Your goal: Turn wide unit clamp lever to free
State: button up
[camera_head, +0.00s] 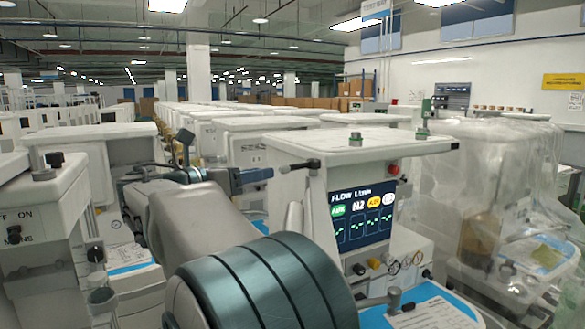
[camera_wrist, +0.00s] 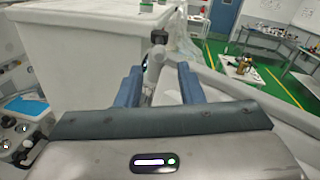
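The wide unit (camera_head: 375,145) is the white cart with the lit FLOW display (camera_head: 362,215). A lever with a black grip (camera_head: 305,164) sticks out from the left side of its top, which I take to be the clamp lever. My gripper (camera_head: 270,178) is just left of it, with blue fingers. In the wrist view my gripper (camera_wrist: 159,75) is open, its two fingers well apart. A pale lever with a dark knob (camera_wrist: 158,38) shows in the gap, its end beyond the fingertips. I cannot tell whether either finger touches it.
A plastic-wrapped cart (camera_head: 490,190) is at right. Another white unit (camera_head: 50,215) is at left. Rows of carts fill the back.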

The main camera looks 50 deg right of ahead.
aim_at(285, 169)
jog(key=d, duration=0.3)
jog(key=s+d+p, duration=0.1)
jog(key=d, duration=0.6)
jog(key=shift+s, duration=0.15)
grip_shut()
